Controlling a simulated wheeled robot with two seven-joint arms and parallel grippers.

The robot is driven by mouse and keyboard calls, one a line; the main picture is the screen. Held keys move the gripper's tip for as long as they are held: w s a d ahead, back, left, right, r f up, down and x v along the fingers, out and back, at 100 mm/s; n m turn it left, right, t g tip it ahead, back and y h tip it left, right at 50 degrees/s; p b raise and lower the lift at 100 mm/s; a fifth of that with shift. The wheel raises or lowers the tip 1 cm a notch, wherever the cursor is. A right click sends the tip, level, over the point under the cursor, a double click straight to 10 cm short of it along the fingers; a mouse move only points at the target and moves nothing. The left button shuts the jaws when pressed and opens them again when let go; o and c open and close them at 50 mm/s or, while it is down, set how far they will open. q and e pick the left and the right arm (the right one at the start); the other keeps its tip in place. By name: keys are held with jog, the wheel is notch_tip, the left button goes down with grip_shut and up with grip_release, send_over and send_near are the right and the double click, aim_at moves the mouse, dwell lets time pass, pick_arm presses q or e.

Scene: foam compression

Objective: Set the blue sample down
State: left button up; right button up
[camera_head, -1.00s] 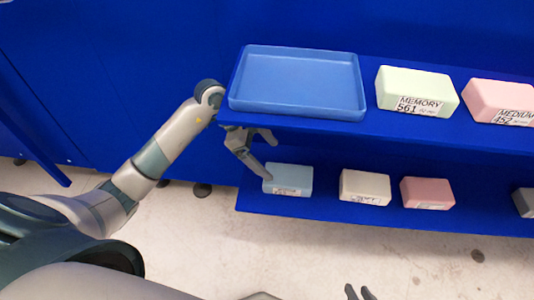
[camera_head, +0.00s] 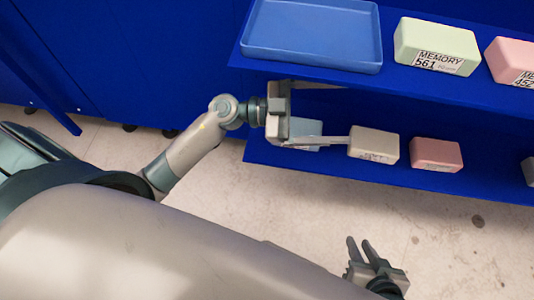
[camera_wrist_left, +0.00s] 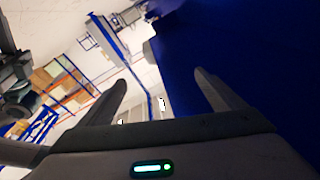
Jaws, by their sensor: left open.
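The light blue sample (camera_head: 305,129) lies on the lower shelf at its left end, partly hidden by my left gripper. My left gripper (camera_head: 346,114) is wide open at the front of the shelf, fingers pointing right, one above and one below the sample in the picture. I cannot tell if it touches the sample. In the left wrist view nothing is held between the fingers (camera_wrist_left: 160,88). My right gripper (camera_head: 359,240) hangs low over the floor, empty, with a gap between its fingers.
An empty blue tray (camera_head: 312,62) stands on the upper shelf, beside a green MEMORY block (camera_head: 437,42) and a pink block (camera_head: 512,58). On the lower shelf are a cream block (camera_head: 374,143), a pink-red block (camera_head: 436,153) and a grey block's edge (camera_head: 529,170).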

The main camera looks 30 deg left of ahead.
pick_arm(q)
notch_tip(320, 180, up, 3)
jog(key=a+n+t+y, duration=0.1)
jog(key=a+n+t, duration=0.2)
jog(key=n+t, duration=0.3)
jog(key=a+f+n+t+y, duration=0.6)
jog(key=a+f+n+y, duration=0.35)
jog(key=y, duration=0.35)
jog(key=s+d+f+g, duration=0.2)
jog(key=s+f+g, duration=0.3)
jog(key=s+f, duration=0.3)
jog(key=s+d+f+g, duration=0.3)
jog(key=s+f+g, duration=0.3)
jog(key=s+f, duration=0.3)
jog(key=shift+s+f, duration=0.3)
jog(key=shift+s, duration=0.05)
jog(key=shift+w+f, duration=0.1)
